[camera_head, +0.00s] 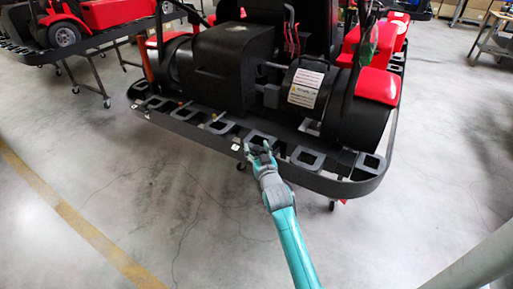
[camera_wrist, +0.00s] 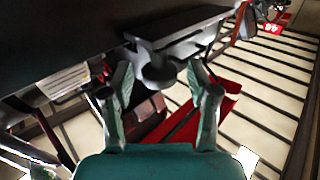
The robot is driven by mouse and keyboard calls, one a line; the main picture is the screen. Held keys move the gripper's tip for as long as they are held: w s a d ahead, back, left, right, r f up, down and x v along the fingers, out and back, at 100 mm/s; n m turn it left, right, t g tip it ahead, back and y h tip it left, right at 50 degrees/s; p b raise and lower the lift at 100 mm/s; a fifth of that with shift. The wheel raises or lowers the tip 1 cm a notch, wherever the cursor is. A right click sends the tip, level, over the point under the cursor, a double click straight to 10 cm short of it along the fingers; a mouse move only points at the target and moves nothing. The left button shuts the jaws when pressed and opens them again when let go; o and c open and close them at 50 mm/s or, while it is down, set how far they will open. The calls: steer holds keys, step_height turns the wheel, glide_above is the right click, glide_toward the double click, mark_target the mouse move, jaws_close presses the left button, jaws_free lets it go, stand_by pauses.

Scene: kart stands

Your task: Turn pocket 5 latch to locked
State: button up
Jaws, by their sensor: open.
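My gripper (camera_head: 262,149) is at the front rim of the black kart stand (camera_head: 185,128), close below one of the grey-edged pockets (camera_head: 307,157). Its fingers are apart in the wrist view (camera_wrist: 160,82), with nothing clamped between them. A dark rounded part (camera_wrist: 158,70) under a flat black bar (camera_wrist: 180,24) shows beyond and between the fingertips. I cannot tell whether it is the pocket 5 latch, nor whether it touches a finger. No pocket number is readable, and the latch's setting cannot be made out.
A black and red kart (camera_head: 235,65) sits on the stand, above the row of pockets. Another stand with a red kart (camera_head: 115,12) is at the upper left. A workbench (camera_head: 493,35) stands at the upper right. The concrete floor in front is clear.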

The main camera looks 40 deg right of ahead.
steer(key=shift+w+d, duration=0.1)
steer(key=shift+w, duration=0.15)
jaws_close()
